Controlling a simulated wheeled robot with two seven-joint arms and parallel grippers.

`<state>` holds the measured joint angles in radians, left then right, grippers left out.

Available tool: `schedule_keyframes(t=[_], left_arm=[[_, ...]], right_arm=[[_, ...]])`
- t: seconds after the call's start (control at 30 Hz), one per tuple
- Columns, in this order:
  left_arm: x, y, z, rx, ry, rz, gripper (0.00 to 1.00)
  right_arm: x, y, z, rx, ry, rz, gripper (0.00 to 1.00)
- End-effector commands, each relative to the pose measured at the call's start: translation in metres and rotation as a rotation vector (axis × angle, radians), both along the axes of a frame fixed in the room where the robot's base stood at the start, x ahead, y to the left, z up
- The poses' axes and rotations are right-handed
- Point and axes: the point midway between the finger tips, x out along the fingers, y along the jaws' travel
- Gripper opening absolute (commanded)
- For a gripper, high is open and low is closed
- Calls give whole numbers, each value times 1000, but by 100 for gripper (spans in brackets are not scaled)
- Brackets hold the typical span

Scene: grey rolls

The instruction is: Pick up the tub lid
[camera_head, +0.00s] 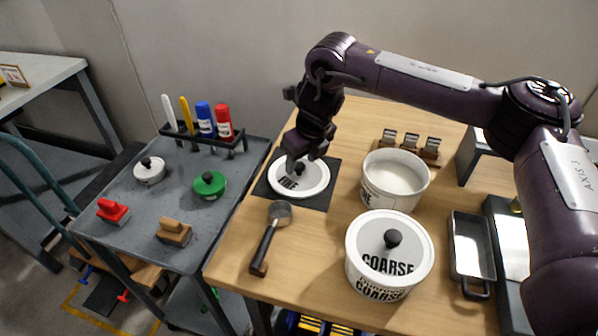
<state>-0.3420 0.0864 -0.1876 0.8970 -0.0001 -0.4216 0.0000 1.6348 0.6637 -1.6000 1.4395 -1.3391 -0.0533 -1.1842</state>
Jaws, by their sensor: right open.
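The white tub lid (312,181), with a black knob and dark lettering, lies flat on a black mat (318,201) on the wooden table. An open white tub (399,186) stands to the right of it, without a lid. My right gripper (301,161) points down over the lid, its open fingers close to the knob. The fingers hide part of the lid, and I cannot tell whether they touch the knob. My left gripper is not in view.
A lidded tub marked COARSE (375,262) stands at the table's front. A black-handled scoop (268,237) lies left of it, and a metal tray (470,250) lies right. The grey cart (187,200) at left holds knobbed discs, blocks and a marker rack (207,137).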

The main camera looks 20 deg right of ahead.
Motion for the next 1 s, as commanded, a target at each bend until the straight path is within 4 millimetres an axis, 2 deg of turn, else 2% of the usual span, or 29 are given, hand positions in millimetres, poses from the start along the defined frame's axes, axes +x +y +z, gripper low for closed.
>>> schedule_keyframes(t=[0.13, 0.4, 0.77, 1.0], left_arm=[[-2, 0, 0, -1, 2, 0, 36], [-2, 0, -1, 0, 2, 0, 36], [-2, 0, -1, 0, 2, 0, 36], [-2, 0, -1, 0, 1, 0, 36]], right_arm=[[5, 2, -17, 0, 0, 0, 50], [6, 3, -20, 1, -2, 0, 50], [6, 3, -20, 1, -2, 0, 4], [6, 2, -19, 1, -2, -1, 4]])
